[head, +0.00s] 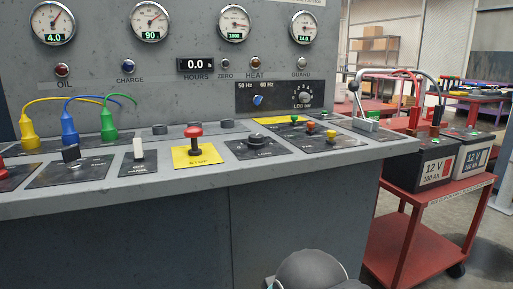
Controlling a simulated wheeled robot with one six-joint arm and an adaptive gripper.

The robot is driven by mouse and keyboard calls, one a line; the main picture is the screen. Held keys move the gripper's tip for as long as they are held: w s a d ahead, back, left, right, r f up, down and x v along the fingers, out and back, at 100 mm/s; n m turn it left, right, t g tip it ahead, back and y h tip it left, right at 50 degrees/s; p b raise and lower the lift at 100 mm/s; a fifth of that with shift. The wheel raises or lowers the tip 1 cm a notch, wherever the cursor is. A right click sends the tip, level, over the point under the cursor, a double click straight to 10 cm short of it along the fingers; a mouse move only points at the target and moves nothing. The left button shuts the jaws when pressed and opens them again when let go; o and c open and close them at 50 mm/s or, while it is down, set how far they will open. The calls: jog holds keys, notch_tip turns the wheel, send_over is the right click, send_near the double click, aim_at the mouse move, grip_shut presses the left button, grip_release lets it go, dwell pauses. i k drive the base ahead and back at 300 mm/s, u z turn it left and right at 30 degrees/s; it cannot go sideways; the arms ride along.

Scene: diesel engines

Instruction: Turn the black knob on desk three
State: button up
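A grey control desk (210,182) with a sloped top fills the left and middle of the head view. A round black knob (259,140) sits on a dark plate right of the yellow STOP plate. A black switch-like knob (71,153) sits on another plate at the left. A small dark dial (303,97) is on the upright panel. No number marks this desk as three. My gripper is not in view; only a grey rounded part of my arm shows at the bottom edge, below the desk front.
A red mushroom button (194,132) stands between the two black knobs. Yellow, blue and green plugs (69,130) with cables rise at the left. A red cart (405,235) with batteries (425,163) stands at the right. Open floor shows farther right.

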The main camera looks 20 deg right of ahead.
aim_at(255, 140)
jog(key=k, duration=0.5)
jog(key=z, duration=1)
jog(key=i, duration=0.65)
jog(key=z, duration=0.05)
